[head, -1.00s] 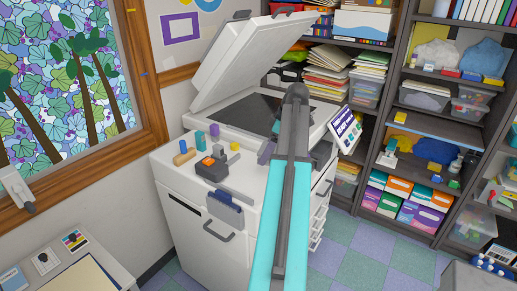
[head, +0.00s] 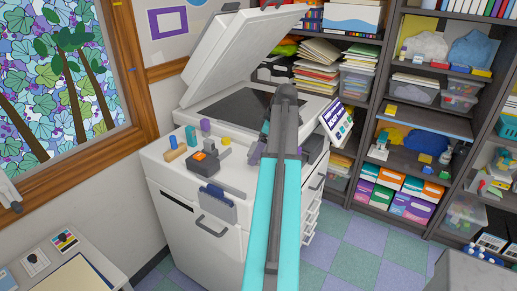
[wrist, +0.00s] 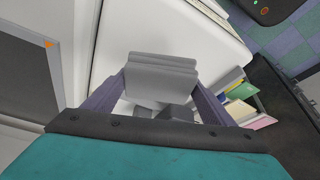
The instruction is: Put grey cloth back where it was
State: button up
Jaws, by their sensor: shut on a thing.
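The grey cloth (wrist: 161,68) looks like a folded, layered grey bundle in the wrist view. My gripper (wrist: 159,84) has its two purple fingers on either side of the cloth and is shut on it. White copier surface shows behind and around the cloth. In the head view my gripper (head: 257,150) is mostly hidden behind my own arm, over the right part of the copier top. The cloth cannot be made out there.
The white copier (head: 180,222) has its lid (head: 218,58) raised over dark glass (head: 243,103). A dark block with an orange top (head: 205,162) and small coloured blocks stand on its left top. A sign (head: 337,122) stands at right. Full shelves (head: 385,105) line the back.

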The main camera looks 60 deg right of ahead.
jog(key=shift+f+b, duration=1.05)
jog(key=shift+f, duration=1.45)
jog(key=shift+f, duration=0.35)
jog(key=o, duration=1.1)
jog(key=shift+d+r, duration=0.1)
jog(key=b+v, duration=0.3)
jog(key=v, duration=1)
jog(key=shift+r+b, duration=0.35)
jog(key=shift+b, duration=0.05)
